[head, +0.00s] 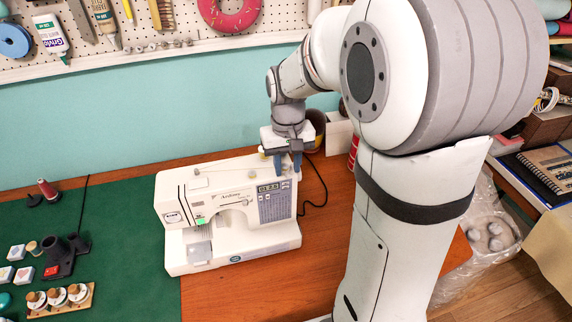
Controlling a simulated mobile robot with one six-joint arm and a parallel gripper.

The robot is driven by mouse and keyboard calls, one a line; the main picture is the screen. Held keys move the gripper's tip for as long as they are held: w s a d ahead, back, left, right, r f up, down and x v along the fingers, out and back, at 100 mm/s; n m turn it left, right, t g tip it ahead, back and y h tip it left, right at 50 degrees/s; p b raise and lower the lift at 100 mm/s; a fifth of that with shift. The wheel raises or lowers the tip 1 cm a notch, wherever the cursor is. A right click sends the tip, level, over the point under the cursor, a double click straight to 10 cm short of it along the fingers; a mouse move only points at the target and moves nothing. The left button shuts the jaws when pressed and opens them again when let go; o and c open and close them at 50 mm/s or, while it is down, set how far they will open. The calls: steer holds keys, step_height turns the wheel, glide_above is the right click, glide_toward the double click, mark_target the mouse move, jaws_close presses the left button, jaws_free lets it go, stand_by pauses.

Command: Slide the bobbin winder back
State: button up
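The white sewing machine (240,195) stands on the table in the head view, with a small display and a blue-grey panel on its right part. My gripper (287,163) points down over the top right end of the machine. Its two blue-grey fingers are apart, with a gap between them. The bobbin winder cannot be made out clearly; the fingers and arm cover much of that top right end. I cannot tell whether the fingers touch anything there.
A green cutting mat (120,235) at left holds a dark bobbin stand (62,255), a wooden rack (60,298) and several small blocks. A dark cup (316,128) and a red can (353,152) stand behind the gripper. A pegboard (160,20) hangs above. A black cable lies right of the machine.

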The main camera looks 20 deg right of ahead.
steer(key=shift+f, duration=0.5)
steer(key=shift+c, duration=0.3)
jaws_close()
